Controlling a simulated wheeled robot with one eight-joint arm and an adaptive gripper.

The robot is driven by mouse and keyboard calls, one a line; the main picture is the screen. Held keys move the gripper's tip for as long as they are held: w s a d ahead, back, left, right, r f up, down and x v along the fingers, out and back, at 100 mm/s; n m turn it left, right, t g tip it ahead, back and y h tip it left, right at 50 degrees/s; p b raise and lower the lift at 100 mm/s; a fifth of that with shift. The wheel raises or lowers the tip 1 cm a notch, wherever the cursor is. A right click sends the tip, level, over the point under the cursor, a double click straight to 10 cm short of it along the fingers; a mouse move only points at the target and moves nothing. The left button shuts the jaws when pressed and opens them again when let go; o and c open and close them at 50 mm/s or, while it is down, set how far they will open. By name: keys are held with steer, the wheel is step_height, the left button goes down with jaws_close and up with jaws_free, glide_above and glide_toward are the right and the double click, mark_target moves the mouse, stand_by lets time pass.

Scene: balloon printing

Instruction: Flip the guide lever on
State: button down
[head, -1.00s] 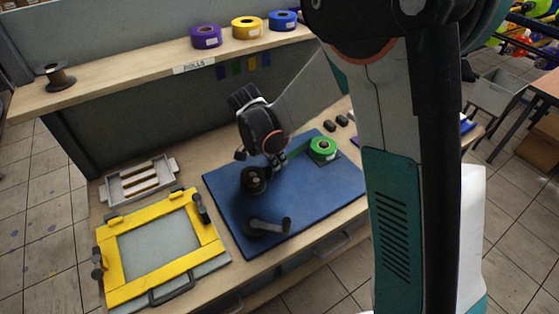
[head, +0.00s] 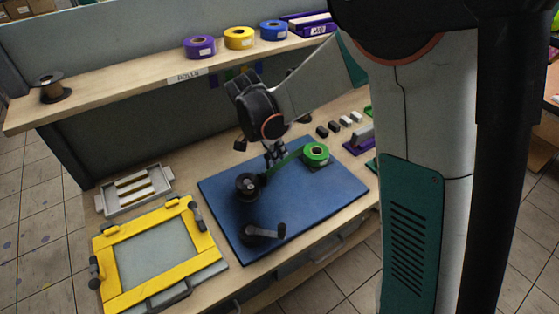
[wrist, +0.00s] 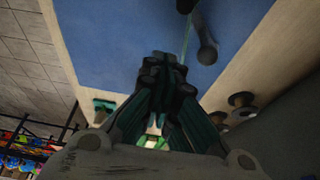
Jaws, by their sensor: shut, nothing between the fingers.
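A black round hub (head: 249,187) and a black crank-like lever (head: 262,233) stand on the blue board (head: 215,205). I cannot tell for certain which dark part is the guide lever. A green ribbon (head: 286,162) runs from the green roll (head: 315,153) to the hub. My gripper (head: 274,155) is shut and empty, pointing down beside the ribbon, between the hub and the roll; contact cannot be judged. In the wrist view my gripper (wrist: 166,72) shows shut fingertips over the board (wrist: 115,40). A dark lever-shaped part (wrist: 207,45) lies beyond them.
A yellow frame (head: 110,272) lies left of the board, with a grey tray (head: 137,207) behind it. Small blocks (head: 333,126) and a purple-based tool (head: 360,138) are at the right. The shelf (head: 120,84) above holds several rolls.

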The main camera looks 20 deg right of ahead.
steer(key=shift+w+p+v, duration=0.2)
steer(key=shift+p+v, duration=0.15)
steer(key=shift+v, duration=1.75)
steer(key=s+d+r+n+t+y+b, duration=0.2)
steer(key=s+d+r+n+t, duration=0.15)
steer(key=s+r+n, duration=0.55)
steer(key=s+d+f+n+t+y+b, duration=0.1)
steer(key=s+n, duration=0.4)
steer(key=s, duration=0.8)
steer(key=shift+s+d+f+t+y+b, duration=0.35)
steer(key=shift+d+f+t+b, duration=0.3)
steer(key=shift+d+f+t, duration=0.15)
